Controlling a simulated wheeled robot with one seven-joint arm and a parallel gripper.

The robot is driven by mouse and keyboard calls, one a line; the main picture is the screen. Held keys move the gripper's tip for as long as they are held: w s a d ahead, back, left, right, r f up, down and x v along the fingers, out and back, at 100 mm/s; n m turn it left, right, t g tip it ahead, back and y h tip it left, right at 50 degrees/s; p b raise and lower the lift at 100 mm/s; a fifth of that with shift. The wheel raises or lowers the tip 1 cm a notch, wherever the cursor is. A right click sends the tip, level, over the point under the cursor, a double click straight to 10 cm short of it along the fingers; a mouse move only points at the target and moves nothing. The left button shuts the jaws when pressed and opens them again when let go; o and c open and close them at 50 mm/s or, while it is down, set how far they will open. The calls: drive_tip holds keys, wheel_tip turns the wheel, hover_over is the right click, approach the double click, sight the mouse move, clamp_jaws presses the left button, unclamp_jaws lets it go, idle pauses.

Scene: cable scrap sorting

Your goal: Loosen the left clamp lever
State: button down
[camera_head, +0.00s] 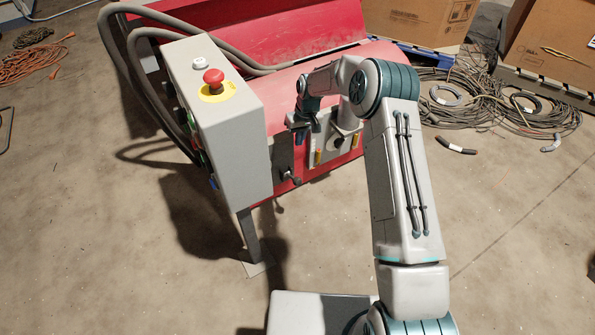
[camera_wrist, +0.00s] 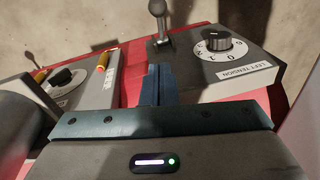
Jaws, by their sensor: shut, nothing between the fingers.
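In the head view the lever (camera_head: 291,178) sticks out low on the machine front, right of the control box. My gripper (camera_wrist: 157,78) is shut and empty, its blue fingers just short of the lever's base in the wrist picture. In the head view my gripper (camera_head: 304,132) hangs above and in front of the panels; contact with the lever is not visible.
A grey control box (camera_head: 222,130) with a red stop button (camera_head: 213,78) stands close left of my gripper. A second panel carries yellow-tipped parts (camera_wrist: 104,60) and a black knob (camera_wrist: 62,77). Cable coils (camera_head: 470,100) and cardboard boxes (camera_head: 545,45) lie at the right.

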drive_tip(key=s+f+b, duration=0.1)
drive_tip(key=f, duration=0.3)
drive_tip(key=s+f+b, duration=0.1)
drive_tip(key=f+b, duration=0.1)
drive_tip(key=f, duration=0.2)
drive_tip(key=f+b, duration=0.2)
drive_tip(key=f, duration=0.2)
drive_tip(key=shift+s+a+f, duration=0.35)
drive_tip(key=shift+s+f, duration=0.05)
drive_tip(key=shift+d, duration=0.15)
